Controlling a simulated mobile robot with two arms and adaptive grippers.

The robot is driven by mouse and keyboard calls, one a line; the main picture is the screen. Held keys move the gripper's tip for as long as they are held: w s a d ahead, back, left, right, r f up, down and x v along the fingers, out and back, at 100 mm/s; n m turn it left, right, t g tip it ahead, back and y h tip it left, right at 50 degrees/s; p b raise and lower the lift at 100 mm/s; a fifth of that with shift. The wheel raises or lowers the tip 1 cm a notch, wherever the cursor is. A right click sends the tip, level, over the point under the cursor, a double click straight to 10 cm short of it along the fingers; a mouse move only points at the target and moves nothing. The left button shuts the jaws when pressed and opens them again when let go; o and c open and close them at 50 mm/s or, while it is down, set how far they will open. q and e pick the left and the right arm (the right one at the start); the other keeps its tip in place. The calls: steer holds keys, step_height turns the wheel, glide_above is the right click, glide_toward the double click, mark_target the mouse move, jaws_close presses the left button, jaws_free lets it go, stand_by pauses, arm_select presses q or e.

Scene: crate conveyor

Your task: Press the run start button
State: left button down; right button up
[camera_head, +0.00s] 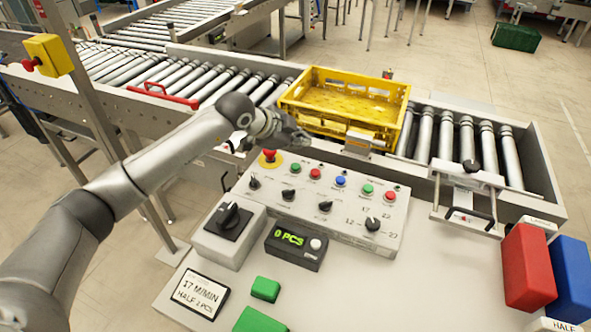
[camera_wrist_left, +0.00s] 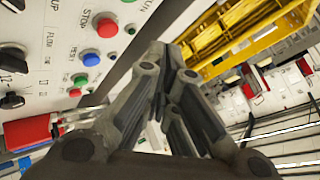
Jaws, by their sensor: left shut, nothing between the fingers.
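The control panel (camera_head: 325,210) holds a row of coloured buttons. The left green button (camera_head: 295,168), beside the red stop button (camera_head: 315,173), matches the one by the RUN label; it is cut by the top edge in the left wrist view (camera_wrist_left: 128,1). The stop button also shows there (camera_wrist_left: 107,27). My left gripper (camera_head: 303,137) is shut and empty, over the panel's back edge near the yellow crate (camera_head: 355,82), apart from the green button. Its closed fingers show in the left wrist view (camera_wrist_left: 160,55). My right gripper is not in view.
A red mushroom button (camera_head: 269,156) sits left of the green one. A blue button (camera_head: 340,180), another green (camera_head: 368,188) and another red (camera_head: 390,195) continue the row. Black knobs stand in front. The crate rests on the roller conveyor (camera_head: 440,140) behind the panel.

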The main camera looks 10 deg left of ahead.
arm_select(q)
steer(key=b, duration=0.2)
glide_above(298, 168)
step_height(298, 168, down, 4)
steer(key=shift+f, duration=0.3)
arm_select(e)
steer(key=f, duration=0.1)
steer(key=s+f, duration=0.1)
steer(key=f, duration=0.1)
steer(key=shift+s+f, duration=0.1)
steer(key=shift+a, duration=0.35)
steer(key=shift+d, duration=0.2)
arm_select(q)
steer(key=shift+f+b, duration=0.15)
steer(key=shift+b, duration=0.15)
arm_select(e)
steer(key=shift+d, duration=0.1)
arm_select(q)
steer(key=shift+f, duration=0.3)
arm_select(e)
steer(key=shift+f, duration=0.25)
